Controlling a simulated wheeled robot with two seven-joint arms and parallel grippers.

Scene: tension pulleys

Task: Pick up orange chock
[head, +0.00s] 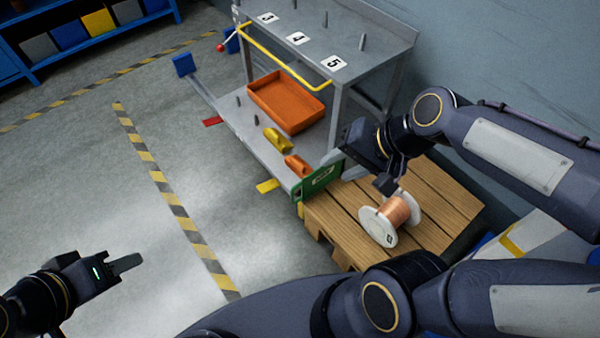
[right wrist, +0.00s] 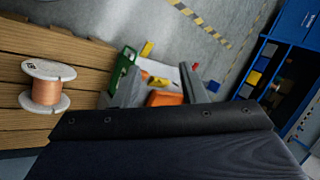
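The orange chock (head: 297,165) lies on the lower shelf of the grey cart (head: 233,112), close to the green end plate. My left gripper (head: 128,263) is over the floor at lower left, far from the chock, seen edge-on.
An orange tray (head: 287,103) sits behind the chocks on the shelf. The green end plate (head: 316,184) stands beside the orange chock. A wooden pallet (head: 345,215) with a copper wire spool (head: 392,217) is at right. The floor left of the cart is clear.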

